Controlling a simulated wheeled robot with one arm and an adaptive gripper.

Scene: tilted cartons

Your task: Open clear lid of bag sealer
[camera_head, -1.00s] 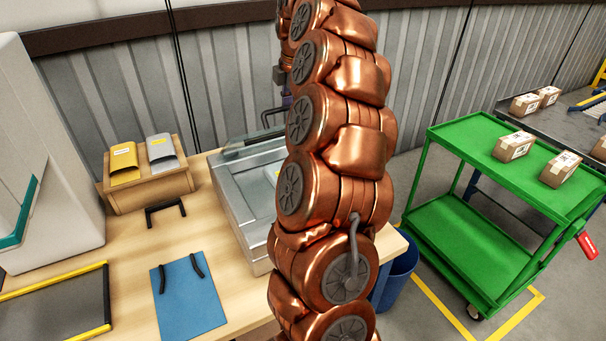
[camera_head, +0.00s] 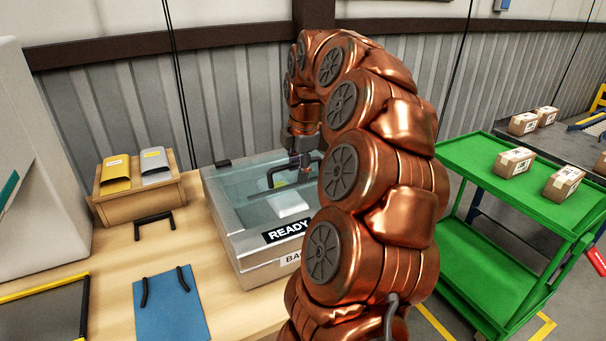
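The bag sealer (camera_head: 252,262) is a grey box on the wooden bench, with a black READY label on its front edge. Its clear lid (camera_head: 245,190) appears to lie down over the top, and a white item (camera_head: 292,203) shows through it. A dark handle (camera_head: 279,172) is on the lid. My gripper (camera_head: 304,168) points down at the far right part of the lid, close to the handle. Whether it touches the handle and whether its fingers are open cannot be made out. My copper arm hides the sealer's right side.
A wooden holder (camera_head: 138,203) with yellow and grey packs stands left of the sealer. A blue board (camera_head: 170,305) and a black-and-yellow tray (camera_head: 45,315) lie in front. A green cart (camera_head: 520,200) with cartons stands right. Some bench between holder and sealer is bare.

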